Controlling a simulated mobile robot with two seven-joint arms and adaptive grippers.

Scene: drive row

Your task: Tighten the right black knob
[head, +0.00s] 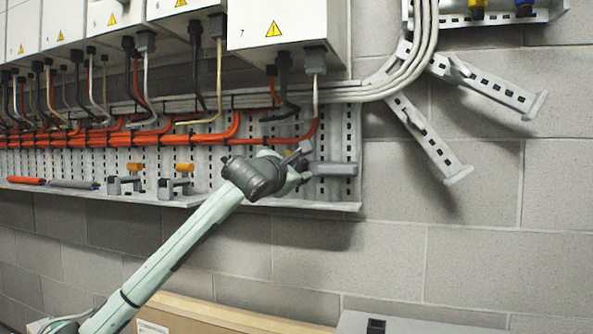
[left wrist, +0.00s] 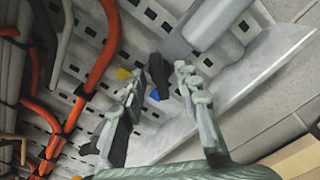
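A dark, knob-like piece (left wrist: 158,73) shows in the left wrist view, beyond and between my left gripper's fingertips, with a small blue part (left wrist: 155,95) at its near end. I cannot tell for certain that it is the right black knob. My left gripper (left wrist: 155,80) is open, with gaps between its fingers and the dark piece. In the head view the left gripper (head: 302,162) is at the right end of the perforated panel (head: 341,130), beside a grey bar (head: 335,169). There the gripper hides the dark piece. My right gripper is in neither view.
White numbered boxes (head: 288,22) hang above, with orange cables (head: 160,133) below them. Two grey clamps (head: 125,185) with orange tops and an orange-handled tool (head: 27,181) are on the ledge to the left.

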